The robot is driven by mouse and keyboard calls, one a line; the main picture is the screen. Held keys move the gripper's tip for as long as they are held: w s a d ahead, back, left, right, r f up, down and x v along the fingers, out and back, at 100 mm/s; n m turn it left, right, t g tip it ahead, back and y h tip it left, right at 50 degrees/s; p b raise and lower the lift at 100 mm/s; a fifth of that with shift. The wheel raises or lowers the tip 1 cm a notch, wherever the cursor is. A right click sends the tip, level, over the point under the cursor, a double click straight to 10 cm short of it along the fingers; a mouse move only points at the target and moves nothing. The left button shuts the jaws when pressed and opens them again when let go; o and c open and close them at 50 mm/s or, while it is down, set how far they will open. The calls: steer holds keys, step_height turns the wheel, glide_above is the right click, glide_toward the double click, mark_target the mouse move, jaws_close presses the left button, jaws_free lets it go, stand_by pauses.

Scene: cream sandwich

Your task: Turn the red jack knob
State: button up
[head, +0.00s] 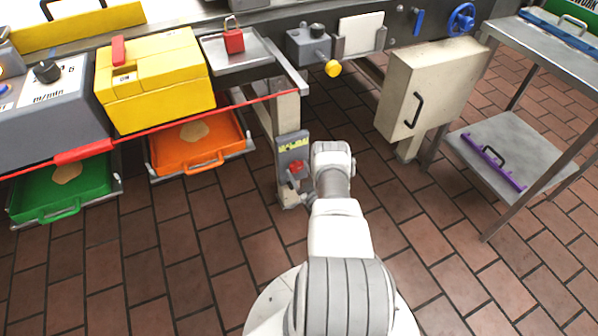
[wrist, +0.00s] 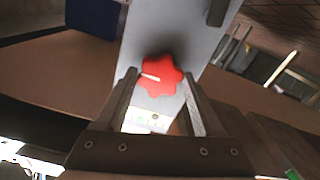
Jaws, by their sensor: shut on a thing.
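The red jack knob (head: 297,167) is lobed and sits on a grey panel (head: 291,146) on a post below the machine. In the wrist view the knob (wrist: 161,76) lies between the fingertips of my gripper (wrist: 160,82), one finger on each side. A short white mark on the knob points to the left in that view. My gripper is shut on the knob. In the head view my white arm reaches the panel from the right, and the fingers are hard to make out.
An orange tray (head: 158,165) and a green tray (head: 36,205) hang at the left, with a red bar (head: 85,152) in front. A beige cabinet (head: 395,95) stands to the right of the post.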

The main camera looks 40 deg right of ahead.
steer(key=c, duration=0.5)
steer(key=m+b, duration=0.1)
steer(key=m, duration=0.2)
steer(key=shift+f+m+b, duration=0.1)
steer(key=shift+m+b, duration=0.2)
steer(key=shift+m, duration=0.1)
steer(key=m+b, duration=0.1)
steer(key=m, duration=0.3)
steer(key=shift+m, duration=0.3)
steer(key=m, duration=0.4)
steer(key=shift+m, duration=0.3)
steer(key=m, duration=0.4)
steer(key=shift+w+r+m, duration=0.1)
steer(key=shift+r+m, duration=0.1)
steer(key=shift+m, duration=0.1)
